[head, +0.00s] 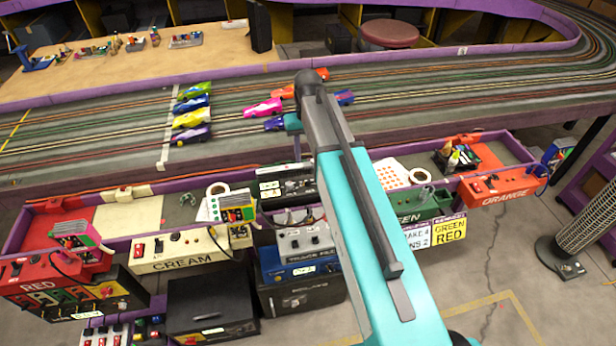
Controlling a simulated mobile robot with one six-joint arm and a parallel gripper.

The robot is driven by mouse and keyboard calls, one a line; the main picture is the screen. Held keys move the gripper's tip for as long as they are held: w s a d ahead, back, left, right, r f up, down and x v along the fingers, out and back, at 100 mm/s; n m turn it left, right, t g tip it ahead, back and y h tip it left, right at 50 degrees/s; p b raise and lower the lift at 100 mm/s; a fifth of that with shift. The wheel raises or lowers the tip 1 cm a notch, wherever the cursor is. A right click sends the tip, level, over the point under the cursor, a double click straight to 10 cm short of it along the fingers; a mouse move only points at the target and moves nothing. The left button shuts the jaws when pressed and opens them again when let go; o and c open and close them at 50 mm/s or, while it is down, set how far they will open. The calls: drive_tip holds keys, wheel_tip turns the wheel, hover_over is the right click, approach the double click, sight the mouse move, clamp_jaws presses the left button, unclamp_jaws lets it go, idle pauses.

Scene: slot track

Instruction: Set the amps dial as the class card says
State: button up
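My teal arm crosses the middle of the view and hides part of the counter behind it; no gripper fingers show. No dial can be made out as the amps dial. A blue box with a grey top (303,240) and small knobs stands left of my arm; its lettering is too small to read surely. A white card (416,236), partly covered by my arm, shows "AKE 4" and a line ending in "NS 2". Beside it a yellow card (450,230) reads "GREEN RED". I cannot tell which card is the class card.
Control panels marked CREAM (180,250), RED (40,285) and ORANGE (503,188) line the counter, with GREEN partly hidden. Slot cars (193,118) sit on the track behind. A black box (210,308) stands in front. A tower fan (585,220) stands right; floor before it is clear.

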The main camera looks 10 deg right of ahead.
sight(308, 181)
drive_tip(key=shift+f+p, duration=1.15)
drive_tip(key=shift+f, duration=4.4)
drive_tip(key=shift+c, duration=0.3)
clamp_jaws()
